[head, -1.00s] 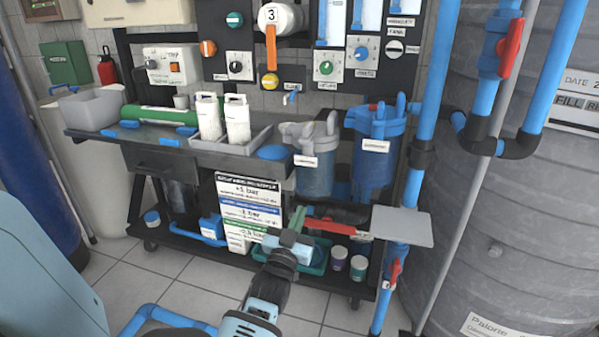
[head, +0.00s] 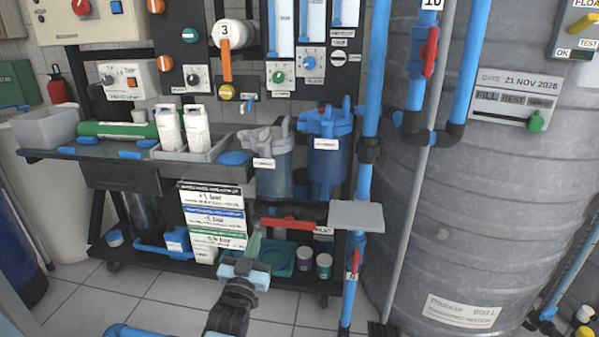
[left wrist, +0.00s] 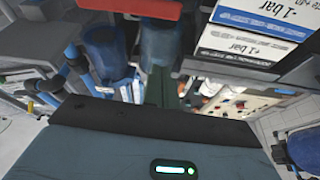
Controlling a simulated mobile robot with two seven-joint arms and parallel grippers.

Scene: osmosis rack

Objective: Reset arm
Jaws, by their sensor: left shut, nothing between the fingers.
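My left gripper (head: 256,238) is in the lower middle of the head view, in front of the rack. Its dark green fingers are shut with nothing between them and point up and away from me. In the left wrist view the shut fingers (left wrist: 160,88) show above the teal gripper body. My right gripper is not in view.
The rack carries a pressure sign (head: 213,215), blue filter housing (head: 328,155), clear filter housing (head: 272,170) and white bottles (head: 197,135). A grey plate (head: 355,215) juts out at right. Blue pipes (head: 373,90) and a large grey tank (head: 460,230) stand right. Tiled floor (head: 170,300) is open in front.

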